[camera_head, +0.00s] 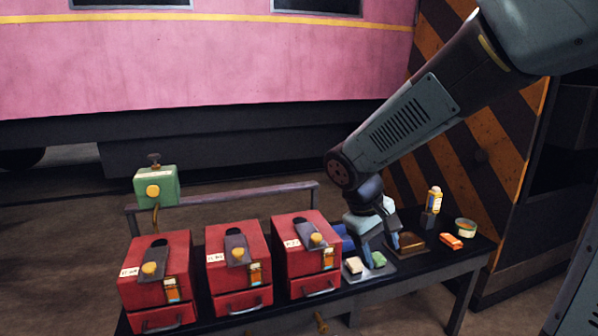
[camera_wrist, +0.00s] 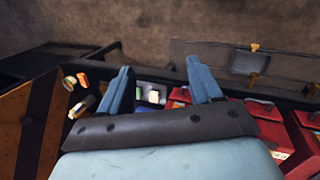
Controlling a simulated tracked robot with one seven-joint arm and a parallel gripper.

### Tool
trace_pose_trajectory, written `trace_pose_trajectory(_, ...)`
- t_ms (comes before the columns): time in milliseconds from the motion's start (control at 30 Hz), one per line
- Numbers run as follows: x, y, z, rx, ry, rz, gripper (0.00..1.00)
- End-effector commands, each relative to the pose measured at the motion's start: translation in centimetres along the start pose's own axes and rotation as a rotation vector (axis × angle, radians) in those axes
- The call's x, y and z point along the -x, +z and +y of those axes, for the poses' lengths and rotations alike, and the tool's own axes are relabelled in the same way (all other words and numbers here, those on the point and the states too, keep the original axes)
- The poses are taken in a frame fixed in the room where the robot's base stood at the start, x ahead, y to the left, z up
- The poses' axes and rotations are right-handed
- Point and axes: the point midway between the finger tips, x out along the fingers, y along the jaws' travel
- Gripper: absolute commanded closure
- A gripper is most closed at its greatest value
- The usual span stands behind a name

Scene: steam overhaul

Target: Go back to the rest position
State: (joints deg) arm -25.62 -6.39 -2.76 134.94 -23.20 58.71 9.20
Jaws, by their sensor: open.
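My gripper (camera_head: 377,243) is above the right part of the black table, close over a small grey tray (camera_head: 382,273). The tray bears a cream block (camera_head: 354,265) and a green block (camera_head: 378,260). In the wrist view my gripper (camera_wrist: 161,85) shows its two blue fingers spread apart, with nothing held between them. The cream block (camera_wrist: 154,96) shows beyond the gap between the fingers. In the head view the fingers hide part of the tray and of a blue thing (camera_head: 343,238) behind it.
Three red boxes (camera_head: 239,268) with drawers stand left on the table (camera_head: 440,270). A rail with a green box (camera_head: 156,187) runs behind. An orange block (camera_head: 451,241), a round tin (camera_head: 466,228) and a bottle (camera_head: 434,200) stand right. A striped panel (camera_head: 480,140) rises behind.

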Motion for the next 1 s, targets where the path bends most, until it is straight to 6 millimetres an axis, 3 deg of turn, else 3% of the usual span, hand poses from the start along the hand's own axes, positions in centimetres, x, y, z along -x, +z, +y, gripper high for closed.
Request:
trace_pose_trajectory(400,4.5,6.9,3.5,-0.271,-0.149,0.217,0.36)
trace_pose_trajectory(700,7.2,11.6,4.4,-0.446,-0.209,0.391,0.36)
trace_pose_trajectory(1000,8.6,14.0,4.4,-0.540,-0.228,0.499,0.36)
